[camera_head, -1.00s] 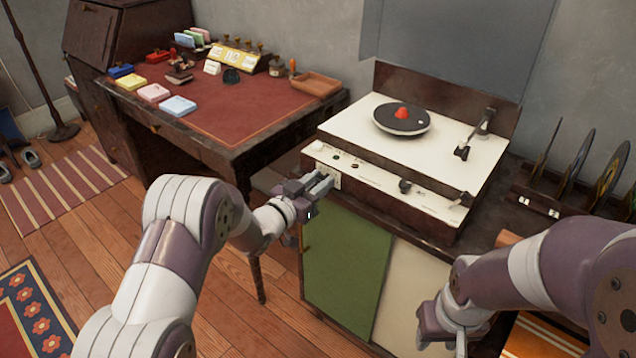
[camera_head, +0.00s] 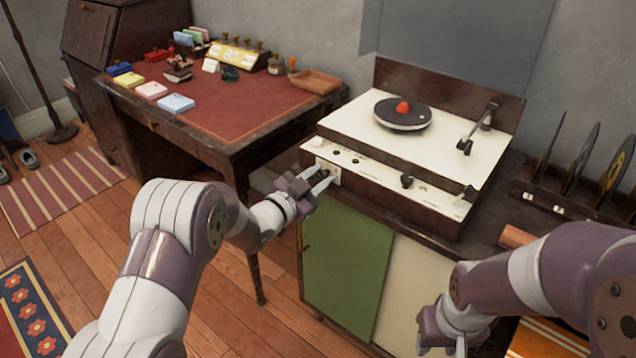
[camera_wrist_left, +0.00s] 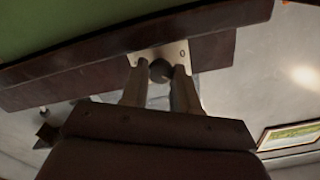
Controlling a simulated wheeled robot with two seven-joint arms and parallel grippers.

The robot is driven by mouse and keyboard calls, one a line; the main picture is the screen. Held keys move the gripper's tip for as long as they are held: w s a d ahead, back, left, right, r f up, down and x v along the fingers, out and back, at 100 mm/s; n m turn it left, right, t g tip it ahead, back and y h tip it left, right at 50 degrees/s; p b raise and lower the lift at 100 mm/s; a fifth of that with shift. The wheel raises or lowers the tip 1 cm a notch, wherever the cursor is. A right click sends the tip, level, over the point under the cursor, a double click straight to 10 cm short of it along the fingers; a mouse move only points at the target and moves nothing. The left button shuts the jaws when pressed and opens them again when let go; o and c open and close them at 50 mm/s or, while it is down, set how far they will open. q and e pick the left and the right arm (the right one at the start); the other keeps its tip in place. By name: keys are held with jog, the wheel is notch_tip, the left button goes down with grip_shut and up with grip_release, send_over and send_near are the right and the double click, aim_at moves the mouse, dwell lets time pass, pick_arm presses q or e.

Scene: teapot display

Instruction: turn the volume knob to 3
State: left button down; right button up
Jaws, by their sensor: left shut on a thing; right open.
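The volume knob (camera_wrist_left: 160,70) is small, dark and round. It sits on a pale plate (camera_wrist_left: 174,52) with a "0" mark near one corner; no other number is readable. In the head view the plate (camera_head: 332,171) is at the left end of the record player's (camera_head: 385,185) front panel. My left gripper (camera_head: 326,173) reaches the plate, its two fingers shut on the knob's opposite sides, which the left wrist view also shows. The fingers partly hide the knob, and its pointer cannot be made out. My right gripper (camera_head: 450,345) is open and empty, low at the right.
Another dark knob (camera_head: 407,181) is further right on the panel. The turntable platter (camera_head: 402,114) and tone arm (camera_head: 478,130) are on top. A cabinet with a green door (camera_head: 345,260) is below. A desk (camera_head: 220,120) stands left, a record rack (camera_head: 540,204) right.

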pick_arm(q)
jog(key=shift+m+b, duration=0.55)
jog(key=shift+m, duration=0.45)
jog(key=c, duration=0.9)
grip_release()
jog(key=shift+o, duration=0.2)
jog(key=shift+s, duration=0.1)
